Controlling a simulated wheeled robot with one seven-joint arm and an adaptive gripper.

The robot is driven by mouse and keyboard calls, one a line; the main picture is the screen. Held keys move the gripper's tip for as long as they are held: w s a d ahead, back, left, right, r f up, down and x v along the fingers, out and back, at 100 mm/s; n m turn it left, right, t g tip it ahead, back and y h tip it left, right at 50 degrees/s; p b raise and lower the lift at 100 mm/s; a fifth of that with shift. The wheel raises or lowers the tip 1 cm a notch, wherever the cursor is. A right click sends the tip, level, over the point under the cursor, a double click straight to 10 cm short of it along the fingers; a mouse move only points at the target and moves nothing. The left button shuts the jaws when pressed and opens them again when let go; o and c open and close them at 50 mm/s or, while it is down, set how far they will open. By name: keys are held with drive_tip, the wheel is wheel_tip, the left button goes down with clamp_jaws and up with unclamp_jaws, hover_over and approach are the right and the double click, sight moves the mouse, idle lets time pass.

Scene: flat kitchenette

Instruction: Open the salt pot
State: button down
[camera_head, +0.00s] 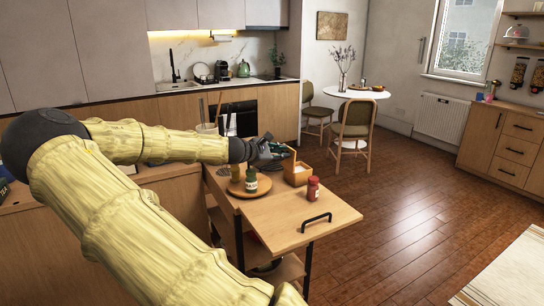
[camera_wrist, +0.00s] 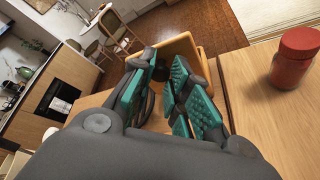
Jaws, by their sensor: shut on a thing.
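A light wooden box (camera_head: 297,174), which I take to be the salt pot, stands on the small wooden trolley top (camera_head: 322,215). In the wrist view the same box (camera_wrist: 185,46) is just beyond my fingers, and they hide its near part. My gripper (camera_head: 272,153) is at the box's left and back side in the head view. In the wrist view my gripper (camera_wrist: 168,88) has green-padded fingers closed at the box. The fingers hide the part they grip, and I cannot tell lid from body there.
A red jar (camera_head: 313,189) stands near the box; it also shows in the wrist view (camera_wrist: 296,57). A round wooden tray (camera_head: 240,190) with a green bottle (camera_head: 251,182) is to the left. The trolley top's front right is clear around a black handle (camera_head: 316,222).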

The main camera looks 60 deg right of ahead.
drive_tip(key=shift+w, duration=0.1)
drive_tip(key=c, duration=1.8)
unclamp_jaws()
drive_tip(key=o, duration=0.5)
drive_tip(key=shift+d+f, duration=0.1)
drive_tip(key=shift+f, duration=0.05)
drive_tip(key=shift+a, duration=0.2)
drive_tip(key=v, duration=1.1)
drive_tip(key=shift+a+r, duration=0.25)
drive_tip(key=shift+a, duration=0.05)
drive_tip(key=shift+w, duration=0.15)
